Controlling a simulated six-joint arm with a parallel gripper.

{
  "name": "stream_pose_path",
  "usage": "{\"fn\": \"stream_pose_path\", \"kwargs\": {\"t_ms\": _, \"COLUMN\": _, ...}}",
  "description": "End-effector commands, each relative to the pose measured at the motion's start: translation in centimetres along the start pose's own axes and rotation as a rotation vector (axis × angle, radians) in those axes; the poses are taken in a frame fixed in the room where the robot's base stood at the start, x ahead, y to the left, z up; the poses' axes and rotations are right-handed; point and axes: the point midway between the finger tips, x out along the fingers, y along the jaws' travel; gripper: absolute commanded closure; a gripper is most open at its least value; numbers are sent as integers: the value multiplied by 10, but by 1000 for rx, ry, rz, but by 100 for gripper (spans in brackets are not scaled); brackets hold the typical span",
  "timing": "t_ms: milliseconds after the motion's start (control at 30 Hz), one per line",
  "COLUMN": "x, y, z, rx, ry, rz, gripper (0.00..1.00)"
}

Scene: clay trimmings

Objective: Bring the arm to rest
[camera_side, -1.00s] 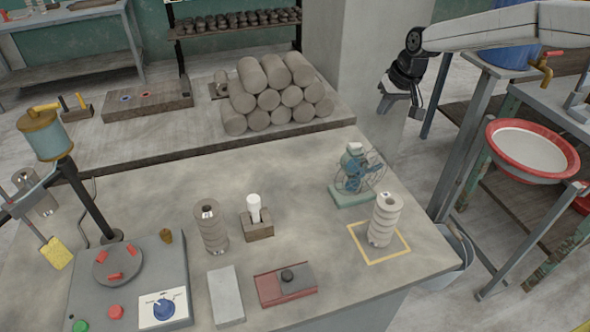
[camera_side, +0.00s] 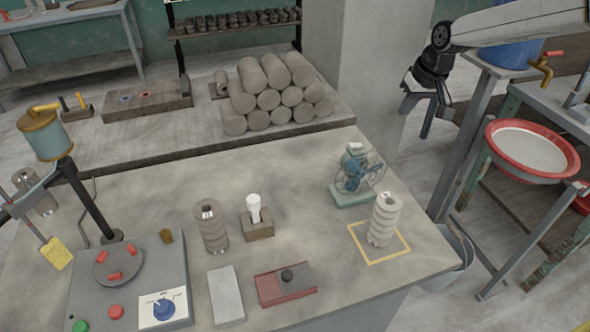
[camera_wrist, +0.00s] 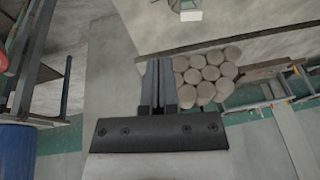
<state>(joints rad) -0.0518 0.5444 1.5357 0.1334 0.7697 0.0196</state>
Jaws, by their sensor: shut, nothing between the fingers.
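My gripper (camera_side: 407,103) is at the upper right in the side view, in the air past the right edge of the table and well away from everything on it. In the wrist view my gripper (camera_wrist: 158,62) has its two dark fingers together, with nothing between them. The stack of pale rings (camera_side: 385,222) stands upright inside the yellow square outline (camera_side: 404,250) at the table's right. A darker stack of rings (camera_side: 210,228) stands on a post near the table's middle.
A small fan (camera_side: 355,172) stands behind the pale stack. A pile of clay cylinders (camera_side: 262,92) lies on the back bench. A red-rimmed basin (camera_side: 492,128) and a blue barrel (camera_side: 510,55) are at the right, near my arm. The air around my gripper looks clear.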

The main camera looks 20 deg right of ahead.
Motion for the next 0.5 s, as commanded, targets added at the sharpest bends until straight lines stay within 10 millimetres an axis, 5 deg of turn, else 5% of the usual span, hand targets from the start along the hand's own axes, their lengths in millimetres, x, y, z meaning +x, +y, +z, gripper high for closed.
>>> {"fn": "stream_pose_path", "kwargs": {"t_ms": 500, "x": -9, "y": 35, "z": 123, "rx": -20, "ry": -26, "rz": 66, "gripper": 100}}
